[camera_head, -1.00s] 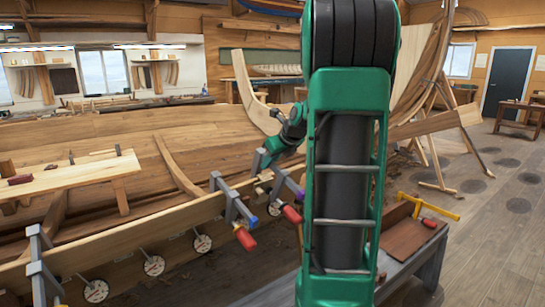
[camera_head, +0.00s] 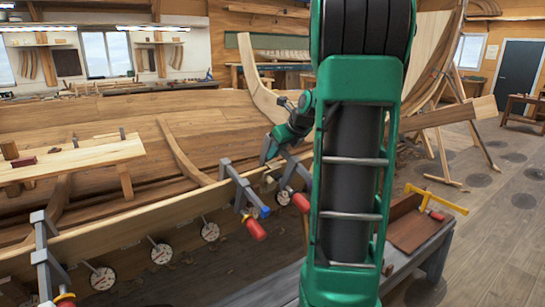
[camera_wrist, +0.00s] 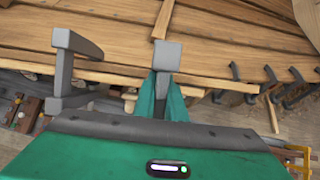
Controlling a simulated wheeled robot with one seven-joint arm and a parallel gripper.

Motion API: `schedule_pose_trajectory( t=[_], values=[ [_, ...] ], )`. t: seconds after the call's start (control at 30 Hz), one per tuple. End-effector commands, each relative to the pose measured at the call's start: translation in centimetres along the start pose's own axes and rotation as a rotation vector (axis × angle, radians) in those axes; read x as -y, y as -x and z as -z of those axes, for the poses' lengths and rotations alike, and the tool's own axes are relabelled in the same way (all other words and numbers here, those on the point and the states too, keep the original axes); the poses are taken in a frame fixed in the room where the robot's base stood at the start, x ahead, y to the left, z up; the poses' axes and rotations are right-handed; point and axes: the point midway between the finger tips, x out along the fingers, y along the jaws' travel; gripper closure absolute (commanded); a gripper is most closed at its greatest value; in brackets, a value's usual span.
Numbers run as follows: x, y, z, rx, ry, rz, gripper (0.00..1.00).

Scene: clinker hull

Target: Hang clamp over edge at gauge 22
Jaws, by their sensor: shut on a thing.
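My gripper (camera_head: 268,149) is over the hull's upper plank edge (camera_head: 130,228), its arm coming from behind my green link. It is shut on a grey clamp (camera_head: 292,170) with a red handle; its bar rises between the fingers in the wrist view (camera_wrist: 167,58). The held clamp is at the plank edge near a round gauge (camera_head: 284,196), partly hidden by my arm. I cannot tell whether its jaw straddles or rests on the edge. More round gauges (camera_head: 210,231) hang along the plank; their numbers are unreadable.
A second grey clamp (camera_head: 238,190) with a blue tip hangs on the edge just left of the held one. Another (camera_head: 42,255) is farther left. A grey bench (camera_head: 437,250) at right bears a brown tray (camera_head: 413,232) and a yellow, red-handled tool (camera_head: 437,199).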

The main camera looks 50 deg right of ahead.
Motion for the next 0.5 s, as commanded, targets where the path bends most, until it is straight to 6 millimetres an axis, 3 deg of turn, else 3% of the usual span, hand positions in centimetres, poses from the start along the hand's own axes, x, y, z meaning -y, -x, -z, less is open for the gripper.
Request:
schedule_pose_trajectory(
  t=[0.1,0.5],
  values=[
    [0.2,1.4,-0.4,0.011,0.002,0.006,1.00],
    [0.3,4.1,-1.3,0.014,0.001,0.009,1.00]
  ],
)
